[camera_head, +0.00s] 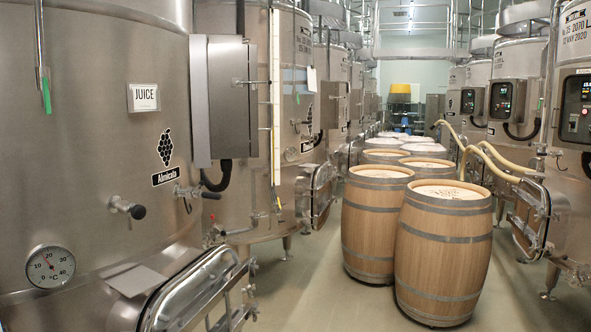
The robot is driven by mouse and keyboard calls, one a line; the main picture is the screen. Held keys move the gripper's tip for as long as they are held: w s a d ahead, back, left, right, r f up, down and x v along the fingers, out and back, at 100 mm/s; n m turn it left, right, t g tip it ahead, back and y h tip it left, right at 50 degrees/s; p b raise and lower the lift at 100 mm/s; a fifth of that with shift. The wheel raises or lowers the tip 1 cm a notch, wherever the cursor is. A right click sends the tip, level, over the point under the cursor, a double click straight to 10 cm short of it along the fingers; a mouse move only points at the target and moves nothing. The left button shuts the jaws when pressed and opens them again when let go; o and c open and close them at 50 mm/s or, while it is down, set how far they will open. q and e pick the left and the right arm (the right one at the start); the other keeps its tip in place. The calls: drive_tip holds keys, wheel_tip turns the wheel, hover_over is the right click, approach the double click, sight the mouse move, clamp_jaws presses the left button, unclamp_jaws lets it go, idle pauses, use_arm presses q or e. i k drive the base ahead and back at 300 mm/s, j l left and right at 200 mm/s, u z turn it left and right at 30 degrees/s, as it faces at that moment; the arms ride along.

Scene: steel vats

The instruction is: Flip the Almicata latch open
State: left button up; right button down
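The large steel vat (90,100) at the left carries a black Almicata label with a grape picture (165,158). A fitting with a black knob (127,208) sticks out left of and below the label. A second fitting with a dark handle (195,192) is just right of the label. Low on the vat is a shiny oval hatch (185,295) with a bar frame (232,300) along its right side. I cannot tell which part is the latch or whether it is open. Neither of my grippers is in view.
Wooden barrels (443,250) stand in rows in the middle aisle. A grey box (232,100) juts from the left vat. More vats line the right, with a pale hose (480,150). Bare floor (320,290) lies between the hatch and barrels.

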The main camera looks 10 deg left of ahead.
sight(238, 82)
drive_tip(key=i+l+u, duration=0.1)
drive_tip(key=i+u, duration=0.25)
drive_tip(key=i, duration=0.15)
drive_tip(key=i+l+u, duration=0.25)
drive_tip(key=i+u, duration=0.15)
drive_tip(key=i+l+u, duration=0.35)
drive_tip(key=i, duration=0.25)
drive_tip(key=l, duration=0.05)
